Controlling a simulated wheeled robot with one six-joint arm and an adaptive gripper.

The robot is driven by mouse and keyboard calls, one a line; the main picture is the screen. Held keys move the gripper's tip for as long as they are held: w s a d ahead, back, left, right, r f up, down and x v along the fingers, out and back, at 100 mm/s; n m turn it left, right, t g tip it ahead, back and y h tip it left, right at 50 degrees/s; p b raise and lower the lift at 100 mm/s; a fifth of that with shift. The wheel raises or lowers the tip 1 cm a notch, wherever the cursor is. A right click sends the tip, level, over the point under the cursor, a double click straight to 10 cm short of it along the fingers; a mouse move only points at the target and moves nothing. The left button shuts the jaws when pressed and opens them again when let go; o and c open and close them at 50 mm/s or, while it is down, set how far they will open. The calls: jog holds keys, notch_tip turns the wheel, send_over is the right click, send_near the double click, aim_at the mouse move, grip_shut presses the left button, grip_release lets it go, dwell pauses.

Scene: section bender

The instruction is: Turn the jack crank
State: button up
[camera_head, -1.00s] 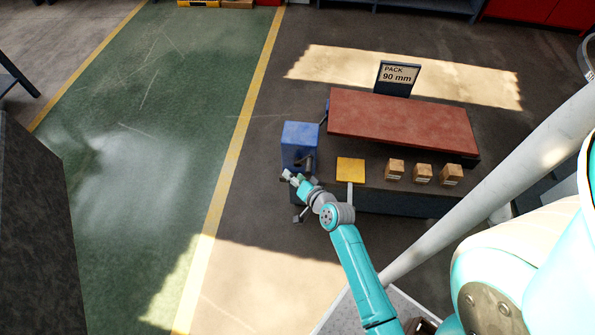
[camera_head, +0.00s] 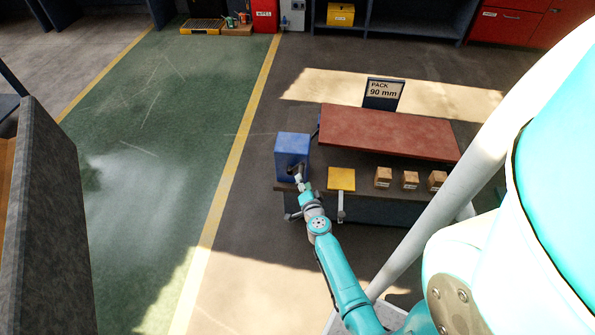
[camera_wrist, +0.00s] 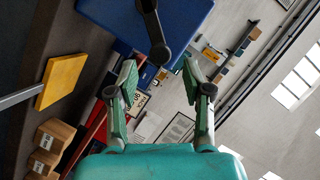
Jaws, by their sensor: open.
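The jack is a blue box (camera_head: 292,143) at the left end of the dark bench, and its blue face (camera_wrist: 195,18) fills the top of the wrist view. A dark crank arm (camera_wrist: 149,18) with a rounded end (camera_wrist: 160,53) stands out from that face. My gripper (camera_wrist: 159,70) is open and empty, its green-padded fingers on either side of the crank's end in the picture. I cannot tell whether the end lies between the tips or beyond them. In the head view my gripper (camera_head: 301,181) is at the front of the blue box and partly hides the crank.
A yellow block (camera_head: 341,179) with a grey bar below it and three small cartons (camera_head: 411,180) are right of my gripper. A red slab (camera_head: 388,133) lies behind them, with a "PACK 90 mm" sign (camera_head: 384,90) beyond. The floor left of the bench is clear.

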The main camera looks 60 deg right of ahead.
aim_at(298, 168)
jog(key=shift+x, duration=4.25)
jog(key=shift+c, duration=0.2)
jog(key=shift+r, duration=0.1)
grip_shut()
